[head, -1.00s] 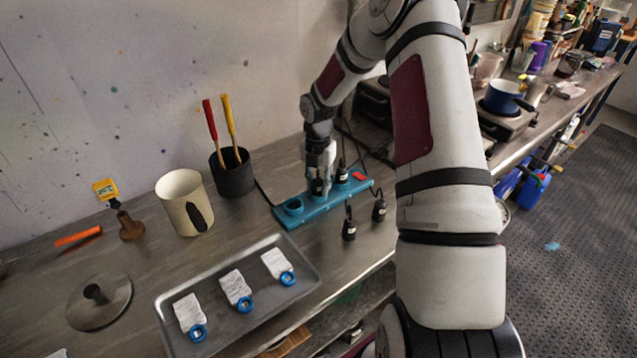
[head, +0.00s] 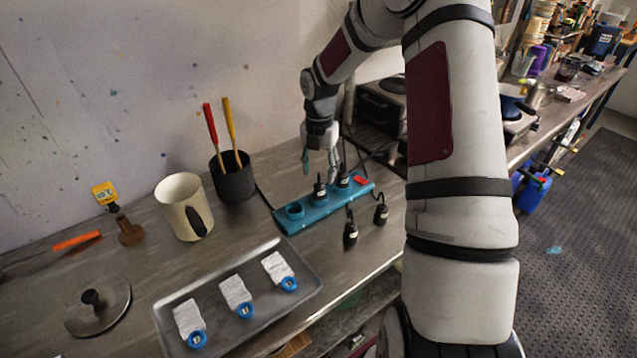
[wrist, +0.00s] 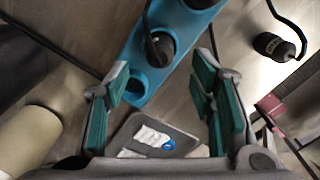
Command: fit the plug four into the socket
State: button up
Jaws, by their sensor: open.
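The blue socket strip (head: 337,206) lies on the bench, with an empty round socket (head: 295,211) at its left end. A black plug (head: 320,190) stands upright in the middle socket, and another black plug (head: 342,179) stands in the socket to its right. Two loose plugs, (head: 350,232) and (head: 381,213), stand on the bench in front of the strip. Their label numbers are too small to read. My gripper (head: 319,166) is open and empty above the middle plug. In the wrist view the middle plug (wrist: 159,46) shows ahead of the open fingers (wrist: 162,82).
A metal tray (head: 262,312) with several blue-tagged white cloths lies front left. A cream mug (head: 180,205) and a dark cup (head: 231,182) with red and yellow handles stand left of the strip. Cords run behind the strip.

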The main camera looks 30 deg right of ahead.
aim_at(319, 185)
jog(key=s+a+r+m+t+h, duration=0.1)
jog(key=s+a+r+m, duration=0.3)
jog(key=r, duration=0.4)
jog(key=s+a+r+m+t, duration=0.1)
jog(key=s+a+r+m, duration=0.35)
jog(key=r, duration=0.25)
jog(key=s+a+r+m+h, duration=0.1)
jog(key=s+a+r+m, duration=0.3)
jog(key=r, duration=0.4)
jog(key=s+a+r+m+t+y, duration=0.1)
jog(key=s+a+m, duration=0.2)
jog(key=s+m, duration=0.3)
jog(key=s+a+r+m+t+y, duration=0.1)
jog(key=s+a+m, duration=0.3)
jog(key=s, duration=0.5)
jog(key=m+t, duration=0.1)
jog(key=m, duration=0.1)
jog(key=shift+a+r+m+t, duration=0.25)
jog(key=shift+r+m+t, duration=0.05)
jog(key=shift+r+m, duration=0.1)
jog(key=shift+w+d, duration=0.1)
jog(key=shift+d, duration=0.05)
